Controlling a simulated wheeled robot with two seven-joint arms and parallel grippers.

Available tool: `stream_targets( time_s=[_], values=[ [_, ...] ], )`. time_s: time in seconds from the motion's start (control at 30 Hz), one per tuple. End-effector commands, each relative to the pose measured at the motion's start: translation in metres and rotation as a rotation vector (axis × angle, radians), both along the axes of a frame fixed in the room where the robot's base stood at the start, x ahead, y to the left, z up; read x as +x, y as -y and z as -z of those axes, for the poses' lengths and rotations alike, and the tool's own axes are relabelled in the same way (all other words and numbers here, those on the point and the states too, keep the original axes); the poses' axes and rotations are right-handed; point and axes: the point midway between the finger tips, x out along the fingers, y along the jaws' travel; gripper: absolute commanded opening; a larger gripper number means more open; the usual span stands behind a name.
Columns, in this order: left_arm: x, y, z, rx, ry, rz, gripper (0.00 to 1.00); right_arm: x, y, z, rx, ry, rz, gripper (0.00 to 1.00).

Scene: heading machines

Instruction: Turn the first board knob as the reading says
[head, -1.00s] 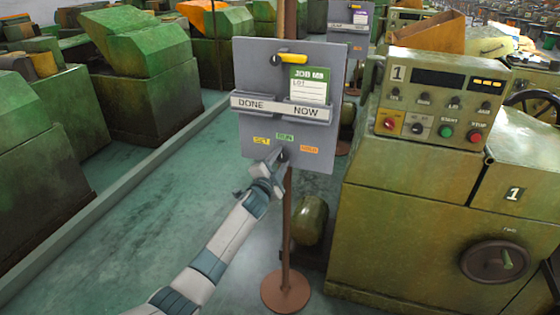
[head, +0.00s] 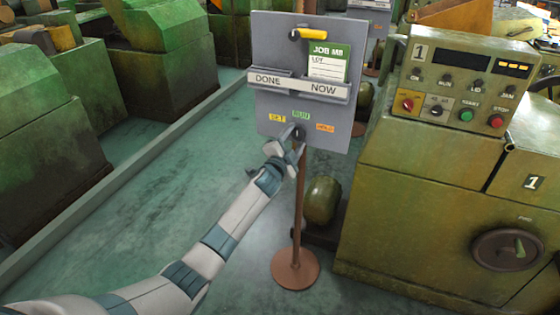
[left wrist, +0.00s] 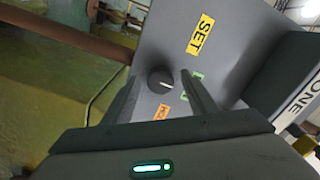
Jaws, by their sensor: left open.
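The grey board (head: 272,62) stands on a brown post. Its small dark knob (left wrist: 160,80) sits near the lower edge, with a pale pointer mark. Around the knob are a yellow SET label (head: 277,118), a green label (head: 301,115) and an orange label (head: 325,128). My left gripper (head: 294,135) is open at the knob; its fingers partly hide the knob in the head view. In the left wrist view the knob shows between the two open fingers, and I cannot tell whether they touch it. My right gripper is not in view.
A job card (head: 328,62) sits in the board's NOW pocket, below a yellow handle (head: 308,33). Machine 1 (head: 415,185), with its control panel, stands close on the right. Green machines (head: 45,130) line the left.

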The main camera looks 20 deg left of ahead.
Motion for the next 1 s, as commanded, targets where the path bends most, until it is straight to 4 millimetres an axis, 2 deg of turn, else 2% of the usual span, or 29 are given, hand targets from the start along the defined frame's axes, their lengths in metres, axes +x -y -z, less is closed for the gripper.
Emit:
stream_targets(
  time_s=[0.17, 0.47, 1.0],
  values=[
    [-0.018, -0.001, 0.000, 0.002, 0.001, 0.001, 0.53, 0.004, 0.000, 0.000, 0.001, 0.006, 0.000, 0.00],
    [-0.062, -0.002, 0.001, 0.001, 0.000, 0.001, 0.53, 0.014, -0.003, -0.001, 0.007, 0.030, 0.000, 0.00],
    [-0.149, -0.005, 0.001, 0.000, 0.000, 0.001, 0.53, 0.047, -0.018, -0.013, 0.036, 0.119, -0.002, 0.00]
  ],
)
